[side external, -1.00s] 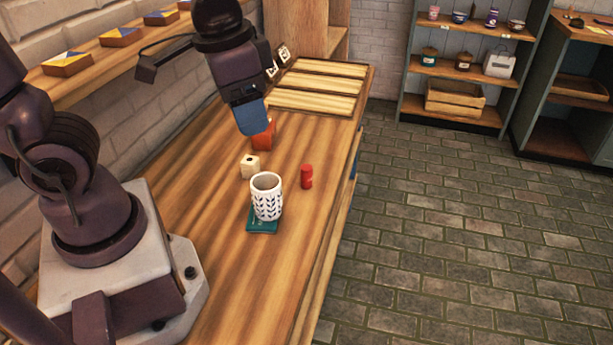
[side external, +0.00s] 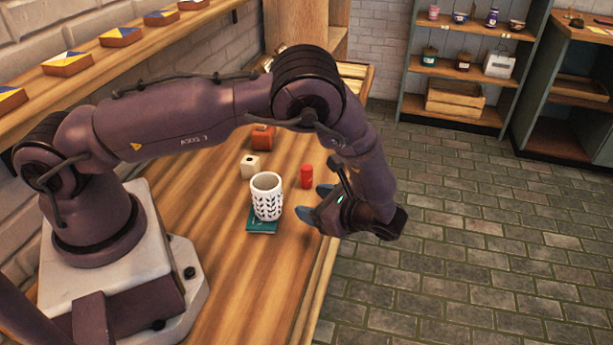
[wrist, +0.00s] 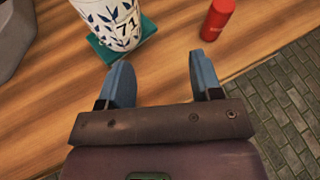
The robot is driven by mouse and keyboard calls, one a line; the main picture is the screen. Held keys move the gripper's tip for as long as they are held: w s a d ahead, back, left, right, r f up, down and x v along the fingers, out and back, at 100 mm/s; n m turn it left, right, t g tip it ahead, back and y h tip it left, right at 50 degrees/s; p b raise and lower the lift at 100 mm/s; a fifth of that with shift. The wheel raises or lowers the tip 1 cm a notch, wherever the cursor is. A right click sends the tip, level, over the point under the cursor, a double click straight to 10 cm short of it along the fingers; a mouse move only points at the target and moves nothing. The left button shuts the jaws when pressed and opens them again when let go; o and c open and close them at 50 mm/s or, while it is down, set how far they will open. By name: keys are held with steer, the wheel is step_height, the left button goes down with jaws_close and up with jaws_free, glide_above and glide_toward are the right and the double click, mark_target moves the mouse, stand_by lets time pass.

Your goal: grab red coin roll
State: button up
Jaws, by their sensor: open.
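The red coin roll (side external: 307,176) stands upright on the wooden table, to the right of and behind the white patterned cup in the side view. In the wrist view the coin roll (wrist: 217,19) is at the top, just beyond the right fingertip. My gripper (side external: 312,202) is low at the table's right edge, with its blue fingers pointing inward over the table. In the wrist view my gripper (wrist: 162,72) is open, and nothing is between its fingers. The coin roll lies ahead of the fingers, apart from them.
A white cup (side external: 266,197) with dark leaf marks stands on a teal coaster (side external: 262,226) close to my fingers. A cream block (side external: 250,167) and an orange-red block (side external: 263,138) sit farther back. The table's right edge drops to a brick floor (side external: 450,250).

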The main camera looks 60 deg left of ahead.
mark_target(307, 177)
steer(key=f+m+y, duration=0.1)
steer(key=w+f+t+y, duration=0.1)
steer(key=w+f+m+y, duration=0.1)
steer(key=shift+a+m+t, duration=0.3)
steer(key=w+r+m+t+y, duration=0.1)
steer(key=w+r+m+y, duration=0.1)
steer(key=w+r, duration=0.1)
steer(key=a, duration=0.8)
steer(key=s+a, duration=0.1)
steer(key=a, duration=0.3)
steer(key=shift+a+f, duration=0.25)
steer(key=shift+f, duration=0.1)
jaws_close()
